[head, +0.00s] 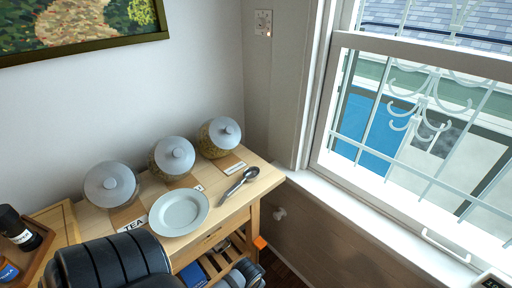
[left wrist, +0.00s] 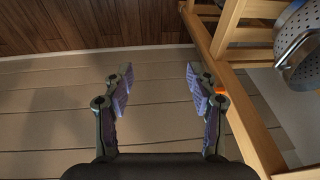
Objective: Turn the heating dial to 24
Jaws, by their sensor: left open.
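No heating dial with readable numbers shows clearly. A small pale plate with a round control (head: 263,22) is on the wall left of the window, its markings too small to read. A white device with dark marks (head: 490,282) is cut off at the bottom right corner. My right gripper is not in view.
A wooden cart (head: 262,183) bears three lidded jars (head: 175,155), a plate (head: 179,212) and a spoon (head: 238,186). A metal colander (left wrist: 297,40) sits in its lower part. A tray with a dark grinder (head: 20,229) is at left. A barred window fills the right.

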